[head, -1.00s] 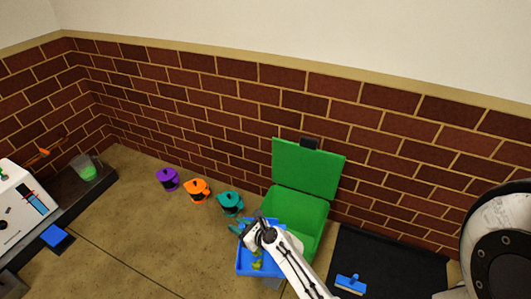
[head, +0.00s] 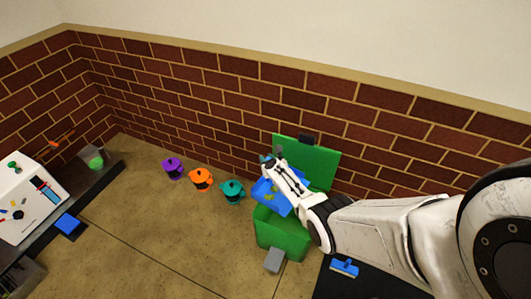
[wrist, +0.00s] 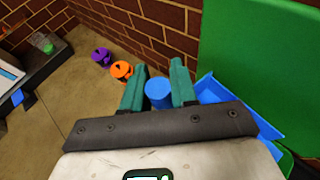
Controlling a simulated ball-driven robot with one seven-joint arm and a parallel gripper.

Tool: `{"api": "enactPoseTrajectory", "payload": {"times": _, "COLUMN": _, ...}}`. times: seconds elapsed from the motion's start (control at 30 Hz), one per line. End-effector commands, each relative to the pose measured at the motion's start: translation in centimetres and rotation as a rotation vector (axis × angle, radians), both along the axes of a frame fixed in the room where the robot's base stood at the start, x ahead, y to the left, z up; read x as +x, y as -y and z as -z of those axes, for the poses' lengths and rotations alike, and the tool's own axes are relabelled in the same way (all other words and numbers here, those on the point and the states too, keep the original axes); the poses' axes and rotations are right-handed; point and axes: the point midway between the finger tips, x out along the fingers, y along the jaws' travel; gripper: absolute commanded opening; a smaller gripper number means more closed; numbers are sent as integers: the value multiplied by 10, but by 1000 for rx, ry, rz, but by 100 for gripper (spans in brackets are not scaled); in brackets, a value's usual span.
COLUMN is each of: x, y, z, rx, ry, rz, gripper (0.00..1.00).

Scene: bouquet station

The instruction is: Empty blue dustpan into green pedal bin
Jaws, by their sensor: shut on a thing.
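The green pedal bin (head: 283,236) stands on the floor against the brick wall, its lid (head: 315,163) raised and its grey pedal (head: 274,260) at the front. My gripper (head: 274,163) is shut on the dustpan's handle. In the wrist view the round blue handle (wrist: 158,93) sits between my teal fingers, and the pan (wrist: 214,92) shows behind the right finger. The bin's inside is mostly hidden by the pan and my arm.
Purple (head: 173,168), orange (head: 201,179) and teal (head: 232,191) pots stand in a row left of the bin. A blue brush (head: 344,267) lies on the black mat (head: 325,284) at right. A white machine (head: 24,203) is at far left. Open floor lies in front.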

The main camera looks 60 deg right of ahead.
Motion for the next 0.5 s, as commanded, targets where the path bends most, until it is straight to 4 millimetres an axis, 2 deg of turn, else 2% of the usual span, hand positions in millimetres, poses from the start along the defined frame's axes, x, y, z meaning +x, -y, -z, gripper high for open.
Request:
{"api": "enactPoseTrajectory", "payload": {"times": 0.07, "x": 4, "y": 4, "z": -8, "rx": -2, "ry": 1, "rz": 19, "gripper": 0}}
{"api": "enactPoseTrajectory", "payload": {"times": 0.23, "x": 7, "y": 8, "z": -13, "rx": 0, "ry": 0, "rz": 54, "gripper": 0}}
{"api": "enactPoseTrajectory", "payload": {"times": 0.5, "x": 1, "y": 10, "z": -5, "rx": -8, "ry": 32, "rz": 66, "gripper": 0}}
